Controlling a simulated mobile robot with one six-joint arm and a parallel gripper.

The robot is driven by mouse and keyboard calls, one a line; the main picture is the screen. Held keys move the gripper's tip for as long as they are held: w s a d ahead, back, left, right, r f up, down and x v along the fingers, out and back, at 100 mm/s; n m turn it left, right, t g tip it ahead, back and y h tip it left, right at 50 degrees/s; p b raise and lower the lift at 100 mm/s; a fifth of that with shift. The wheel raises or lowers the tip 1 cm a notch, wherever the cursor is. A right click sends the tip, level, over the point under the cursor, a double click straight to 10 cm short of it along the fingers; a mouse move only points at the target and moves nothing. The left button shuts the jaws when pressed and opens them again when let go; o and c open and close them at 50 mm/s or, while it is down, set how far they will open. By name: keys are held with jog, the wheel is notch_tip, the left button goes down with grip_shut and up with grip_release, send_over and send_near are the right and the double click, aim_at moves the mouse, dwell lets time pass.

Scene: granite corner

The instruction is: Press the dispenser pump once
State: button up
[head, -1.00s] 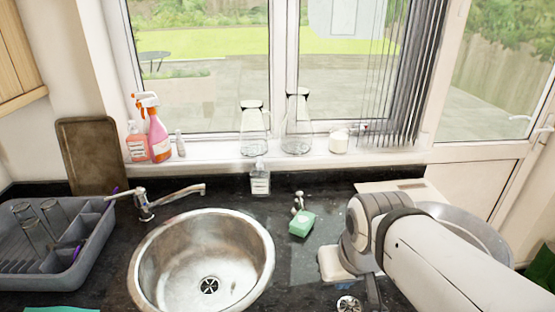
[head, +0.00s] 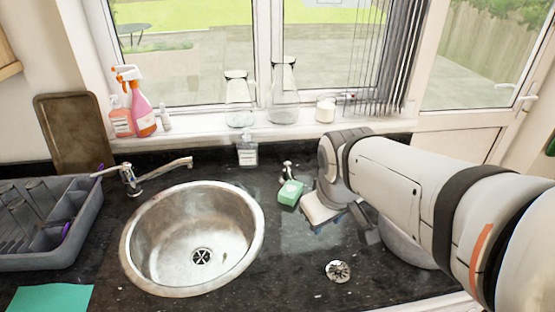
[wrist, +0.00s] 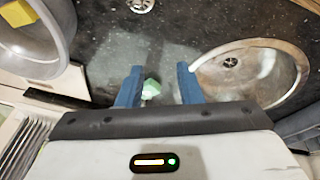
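A clear dispenser bottle with a white label and a pump top (head: 247,152) stands upright at the back of the counter, against the windowsill, behind the sink. A small chrome fitting (head: 287,170) stands behind a green sponge (head: 290,192); I cannot tell if it is a pump. My gripper (head: 330,222) is above the counter, right of the sponge and apart from the bottle. In the wrist view its blue fingers (wrist: 157,82) are spread with nothing held, and the green sponge (wrist: 151,90) shows between them, below. The bottle is not clearly visible in the wrist view.
The round steel sink (head: 135,262) and tap (head: 130,180) are to the left, with a grey dish rack (head: 85,215) beyond. Spray bottles (head: 143,117) and glass jugs (head: 283,97) line the sill. A drain strainer (head: 338,271) lies on the counter. A metal bowl (wrist: 62,15) is near my arm.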

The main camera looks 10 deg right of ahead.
jog(key=o, duration=0.9)
jog(key=w+f+n, duration=0.1)
jog(key=w+n, duration=0.4)
jog(key=w, duration=0.3)
jog(key=w+f+n+h, duration=0.1)
jog(key=w+f+n, duration=0.1)
jog(key=w+n, duration=0.4)
jog(key=shift+w+f, duration=0.25)
jog(key=shift+w, duration=0.65)
jog(key=shift+o, duration=0.4)
jog(key=w+f+n, duration=0.4)
jog(key=w+n, duration=0.2)
jog(key=w, duration=0.1)
jog(key=shift+a+h+b, duration=0.3)
jog(key=shift+a+b, duration=0.05)
jog(key=n, duration=0.7)
send_near(291, 189)
jog(key=shift+d+f, duration=0.15)
jog(key=shift+f, duration=0.7)
jog(key=shift+w+f+n, duration=0.4)
jog(key=shift+n, duration=0.2)
jog(key=shift+p+x, duration=0.35)
jog(key=shift+x, duration=3.5)
jog(key=shift+w, duration=0.1)
jog(key=c, duration=1.1)
